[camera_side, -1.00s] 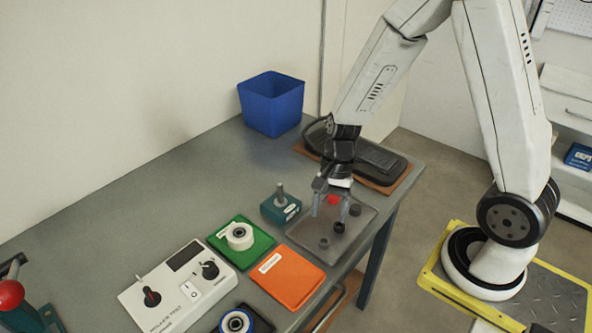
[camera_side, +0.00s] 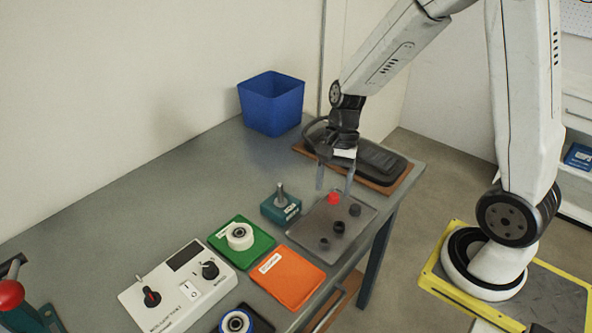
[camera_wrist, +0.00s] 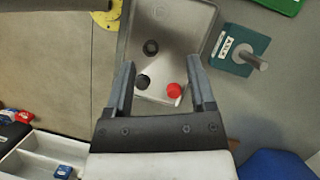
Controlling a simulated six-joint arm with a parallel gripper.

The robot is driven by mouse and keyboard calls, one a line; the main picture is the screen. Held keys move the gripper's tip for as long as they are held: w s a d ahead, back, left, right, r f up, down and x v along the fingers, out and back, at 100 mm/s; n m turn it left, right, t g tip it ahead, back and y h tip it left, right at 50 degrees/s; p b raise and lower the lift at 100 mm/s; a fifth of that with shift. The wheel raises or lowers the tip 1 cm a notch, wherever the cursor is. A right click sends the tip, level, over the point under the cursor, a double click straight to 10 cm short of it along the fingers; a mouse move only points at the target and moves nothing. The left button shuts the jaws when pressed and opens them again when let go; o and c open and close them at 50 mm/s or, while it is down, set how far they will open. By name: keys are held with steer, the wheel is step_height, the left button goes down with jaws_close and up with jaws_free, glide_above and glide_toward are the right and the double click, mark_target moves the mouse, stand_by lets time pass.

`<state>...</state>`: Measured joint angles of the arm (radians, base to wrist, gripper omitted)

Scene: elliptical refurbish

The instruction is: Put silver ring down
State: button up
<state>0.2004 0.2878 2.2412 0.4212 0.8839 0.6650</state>
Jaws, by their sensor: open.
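My gripper (camera_side: 334,190) is open, with its fingers apart above the grey metal tray (camera_side: 312,226). Nothing is held between the fingers, which also show in the wrist view (camera_wrist: 160,60). In the tray lie a red cap (camera_side: 333,198) and several dark round parts, one at the right (camera_side: 355,210), one in the middle (camera_side: 338,227) and one near the front (camera_side: 323,243). In the wrist view the red cap (camera_wrist: 174,90) and a dark part (camera_wrist: 143,82) sit between the fingers. I cannot pick out the silver ring for certain; no part in the tray looks clearly silver.
A teal block with an upright pin (camera_side: 281,208) stands left of the tray. An orange pad (camera_side: 290,280), a test box (camera_side: 175,290) and a blue bin (camera_side: 271,103) share the bench. A black pedal (camera_side: 365,160) lies behind.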

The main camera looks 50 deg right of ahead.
steer(key=n+t+h, duration=0.1)
steer(key=n, duration=0.3)
steer(key=s+n+t+h, duration=0.1)
steer(key=n, duration=0.4)
steer(key=s+n+t+h, duration=0.1)
steer(key=n+t+h, duration=0.1)
steer(key=n, duration=0.2)
steer(key=shift+s+a+r+n, duration=0.2)
steer(key=shift+a+r+n, duration=0.05)
steer(key=shift+n, duration=0.05)
